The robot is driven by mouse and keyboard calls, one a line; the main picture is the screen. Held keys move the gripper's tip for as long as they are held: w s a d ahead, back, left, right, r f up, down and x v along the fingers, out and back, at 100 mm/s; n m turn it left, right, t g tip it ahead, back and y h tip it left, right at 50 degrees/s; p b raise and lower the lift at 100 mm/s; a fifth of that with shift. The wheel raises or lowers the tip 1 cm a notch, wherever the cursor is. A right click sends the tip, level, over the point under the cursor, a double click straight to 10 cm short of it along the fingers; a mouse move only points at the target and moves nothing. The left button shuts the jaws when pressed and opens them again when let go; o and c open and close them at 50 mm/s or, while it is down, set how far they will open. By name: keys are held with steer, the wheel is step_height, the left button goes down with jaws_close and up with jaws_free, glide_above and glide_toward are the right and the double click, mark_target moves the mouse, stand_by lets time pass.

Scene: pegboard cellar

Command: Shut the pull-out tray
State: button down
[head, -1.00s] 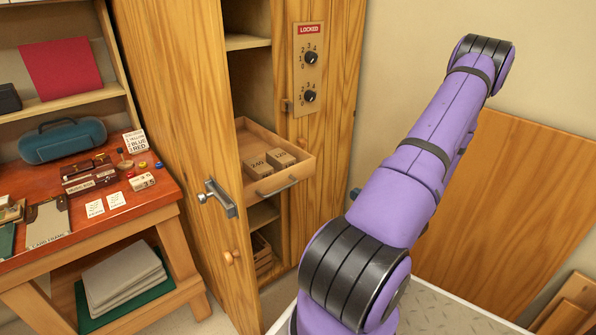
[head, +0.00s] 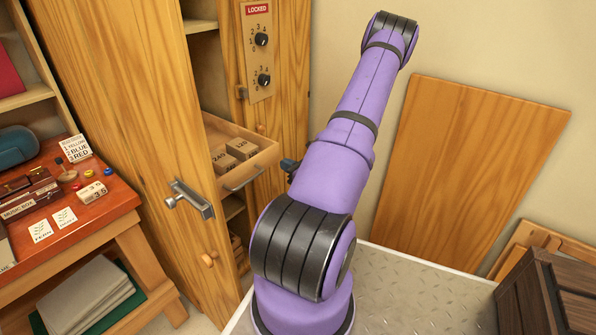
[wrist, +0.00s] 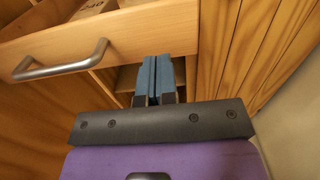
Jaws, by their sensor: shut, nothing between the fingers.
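The pull-out tray (head: 263,163) is a light wooden drawer sticking out of the tall wooden cabinet. It holds small numbered blocks (head: 240,148) and has a grey bar handle (head: 244,181). In the wrist view the tray front (wrist: 150,30) and its handle (wrist: 62,70) are close. My gripper (wrist: 153,62) is shut and empty, its blue fingers together at the tray front's lower edge, right of the handle. I cannot tell whether they touch it. In the head view my gripper (head: 287,165) shows small beside the tray's right end, partly hidden by my arm.
The cabinet door (head: 130,130) stands open left of the tray, with a lever handle (head: 190,198). A panel marked LOCKED (head: 257,50) with dials is above right. A red-topped bench (head: 100,212) is at left. A wooden board (head: 470,170) leans at right, near a dark crate (head: 550,300).

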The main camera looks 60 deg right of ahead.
mark_target(271, 157)
steer(key=shift+x, duration=2.4)
steer(key=shift+w, duration=0.1)
